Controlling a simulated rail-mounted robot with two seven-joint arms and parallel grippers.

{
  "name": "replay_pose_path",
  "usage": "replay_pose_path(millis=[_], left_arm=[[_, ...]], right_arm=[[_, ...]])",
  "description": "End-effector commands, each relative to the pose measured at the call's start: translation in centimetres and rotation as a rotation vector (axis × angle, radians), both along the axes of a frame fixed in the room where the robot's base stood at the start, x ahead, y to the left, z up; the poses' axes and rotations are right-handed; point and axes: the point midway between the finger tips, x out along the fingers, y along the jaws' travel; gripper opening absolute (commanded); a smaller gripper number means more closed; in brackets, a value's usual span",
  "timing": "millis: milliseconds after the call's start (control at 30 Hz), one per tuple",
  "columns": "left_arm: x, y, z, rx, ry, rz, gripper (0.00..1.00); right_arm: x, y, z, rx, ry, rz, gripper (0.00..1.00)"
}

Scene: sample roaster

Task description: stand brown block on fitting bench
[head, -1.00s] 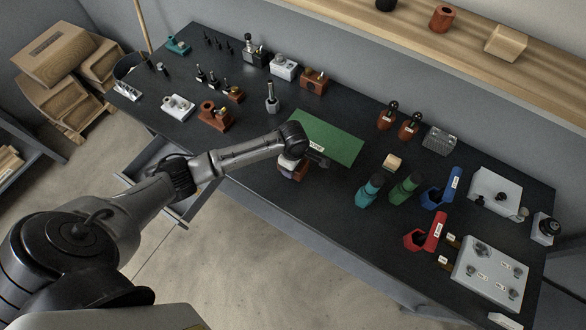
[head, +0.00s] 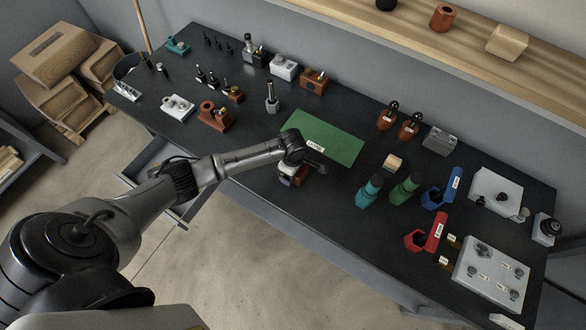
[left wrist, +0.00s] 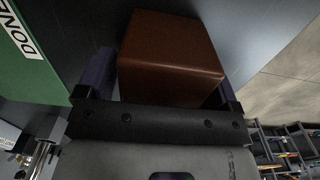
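The brown block (left wrist: 170,60) sits between the two fingers of my left gripper (left wrist: 160,95) in the left wrist view, and the gripper appears shut on it. In the head view my left gripper (head: 292,170) is at the front edge of the dark bench (head: 235,150), in front of the green mat (head: 335,141) labelled DONE. The block shows there only partly, below the wrist. I cannot tell whether its underside touches the bench. The mat also shows at the left of the left wrist view (left wrist: 30,75). My right gripper is not in view.
Teal (head: 369,191) and green (head: 404,189) pieces stand right of the mat, with a small tan block (head: 393,163) behind them. Blue (head: 436,197) and red (head: 428,236) holders are farther right. The green mat is empty. An open drawer (head: 150,165) juts out front left.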

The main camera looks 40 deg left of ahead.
Motion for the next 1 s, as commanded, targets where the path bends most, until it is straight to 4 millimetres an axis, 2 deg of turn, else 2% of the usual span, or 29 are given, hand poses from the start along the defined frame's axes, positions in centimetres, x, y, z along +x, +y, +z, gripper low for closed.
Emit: replay_pose_path(millis=[267,367,800,1000], left_arm=[[0.0,0.0,0.1,0.000,-0.001,0.000,0.89],[0.0,0.0,0.8,0.000,-0.001,-0.001,0.89],[0.1,-0.1,8.4,-0.002,-0.002,-0.001,0.89],[0.1,0.0,11.0,-0.001,-0.002,0.000,0.89]], right_arm=[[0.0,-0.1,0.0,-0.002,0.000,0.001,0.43],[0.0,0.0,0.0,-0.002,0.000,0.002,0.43],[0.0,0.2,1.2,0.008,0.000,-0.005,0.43],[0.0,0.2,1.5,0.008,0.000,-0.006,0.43]])
